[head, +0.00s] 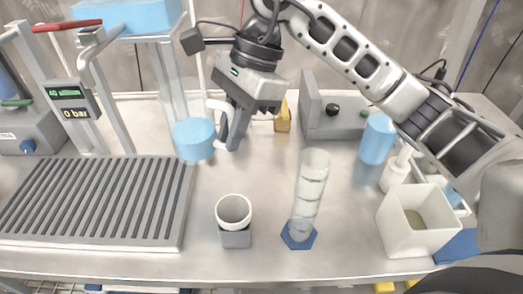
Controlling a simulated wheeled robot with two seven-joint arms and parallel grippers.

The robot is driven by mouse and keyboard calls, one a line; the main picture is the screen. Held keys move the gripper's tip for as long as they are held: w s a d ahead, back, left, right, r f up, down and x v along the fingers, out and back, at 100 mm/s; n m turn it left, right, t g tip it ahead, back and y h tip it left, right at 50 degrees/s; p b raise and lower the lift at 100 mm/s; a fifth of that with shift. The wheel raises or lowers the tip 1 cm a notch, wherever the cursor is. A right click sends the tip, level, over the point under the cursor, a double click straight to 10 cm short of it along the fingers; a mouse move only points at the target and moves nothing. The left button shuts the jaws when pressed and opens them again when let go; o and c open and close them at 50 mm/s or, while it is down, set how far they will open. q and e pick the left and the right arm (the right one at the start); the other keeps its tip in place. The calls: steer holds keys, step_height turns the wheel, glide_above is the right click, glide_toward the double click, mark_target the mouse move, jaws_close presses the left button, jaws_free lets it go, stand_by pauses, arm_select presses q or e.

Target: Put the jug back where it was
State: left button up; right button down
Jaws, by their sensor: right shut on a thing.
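The jug (193,138) is clear, with blue liquid in its lower part and a pale handle on its right side. It looks about upright, behind the right end of the slatted grey rack. My right gripper (228,130) reaches in from the upper right and is shut on the jug's handle. I cannot tell whether the jug's base touches the table. My left gripper is not in view.
A clear measuring cylinder (307,195) on a blue foot stands centre right, with a white cup (233,211) on a grey block left of it. The slatted rack (95,203) fills the left. A blue-filled container (377,138) and open white box (416,222) stand right.

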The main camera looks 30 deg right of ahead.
steer(key=d+f, duration=0.8)
steer(key=d, duration=0.1)
steer(key=s+d+f, duration=0.1)
steer(key=d+f, duration=0.3)
steer(key=shift+d+f+p, duration=0.1)
steer(key=shift+d+p, duration=0.2)
steer(key=shift+p, duration=0.1)
steer(key=shift+f, duration=0.25)
steer(key=shift+f, duration=0.1)
steer(key=shift+f+b, duration=0.15)
steer(key=shift+b, duration=0.2)
steer(key=c, duration=1.5)
jaws_free()
steer(key=shift+o, duration=0.2)
steer(key=shift+r, duration=0.2)
